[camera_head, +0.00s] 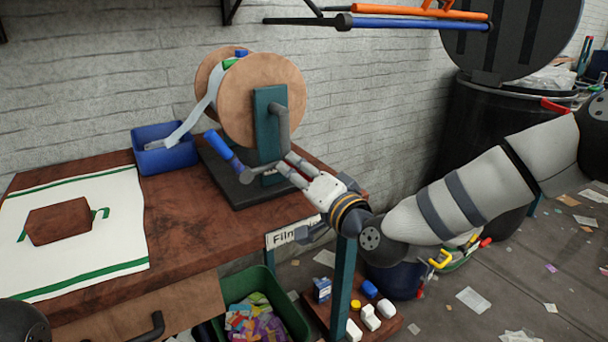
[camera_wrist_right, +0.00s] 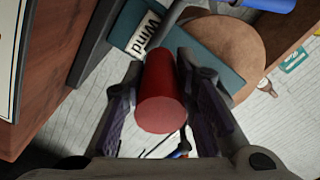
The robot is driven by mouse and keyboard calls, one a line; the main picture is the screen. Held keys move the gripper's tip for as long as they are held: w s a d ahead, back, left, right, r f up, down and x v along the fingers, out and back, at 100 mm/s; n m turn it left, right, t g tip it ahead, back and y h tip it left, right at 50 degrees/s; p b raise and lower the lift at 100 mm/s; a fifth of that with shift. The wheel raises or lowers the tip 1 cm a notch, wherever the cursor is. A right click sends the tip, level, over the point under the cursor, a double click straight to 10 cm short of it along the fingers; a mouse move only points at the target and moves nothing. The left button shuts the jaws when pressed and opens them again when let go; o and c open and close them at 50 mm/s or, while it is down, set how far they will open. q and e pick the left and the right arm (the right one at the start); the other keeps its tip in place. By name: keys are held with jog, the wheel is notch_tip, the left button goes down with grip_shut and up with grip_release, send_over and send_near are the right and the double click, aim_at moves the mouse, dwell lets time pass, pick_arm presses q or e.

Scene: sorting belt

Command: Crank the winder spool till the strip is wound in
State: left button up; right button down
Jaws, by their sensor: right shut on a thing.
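The winder spool (camera_head: 262,92), two tan discs on a teal upright (camera_head: 267,110), stands on a dark base on the bench. A pale strip (camera_head: 194,122) runs from the spool down into a blue bin (camera_head: 165,158). My right gripper (camera_head: 283,165) is in front of the upright, below the spool's middle. In the right wrist view its fingers are shut on a red cylindrical handle (camera_wrist_right: 161,98), next to a "Wind" label (camera_wrist_right: 143,34). A grey bent crank arm (camera_head: 282,124) shows above the gripper. My left gripper is not in view.
A blue-handled lever (camera_head: 219,147) stands left of my right gripper. A white mat (camera_head: 105,255) with a brown block (camera_head: 58,222) covers the bench's left. A green bin (camera_head: 290,312) stands below the front edge. Bare wood lies between mat and winder.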

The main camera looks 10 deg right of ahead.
jog(key=shift+s+a+m, duration=0.25)
jog(key=shift+a+m, duration=0.4)
jog(key=shift+m, duration=0.15)
jog(key=shift+s+a+r+m, duration=0.15)
jog(key=shift+s+a+m, duration=0.05)
jog(key=shift+a+m, duration=0.35)
jog(key=shift+s+a+r+m, duration=0.15)
jog(key=shift+a+m, duration=0.3)
jog(key=shift+m, duration=0.2)
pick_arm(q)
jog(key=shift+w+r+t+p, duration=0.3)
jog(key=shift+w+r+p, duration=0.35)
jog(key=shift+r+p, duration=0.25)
pick_arm(e)
jog(key=s+a+r+m, duration=0.2)
jog(key=a+r+m, duration=0.4)
jog(key=r+m, duration=0.5)
jog(key=shift+s+a+r+m, duration=0.2)
jog(key=shift+a+m, duration=0.1)
jog(key=shift+m, duration=2.1)
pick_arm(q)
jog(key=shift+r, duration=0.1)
pick_arm(e)
jog(key=c, duration=1.3)
grip_release()
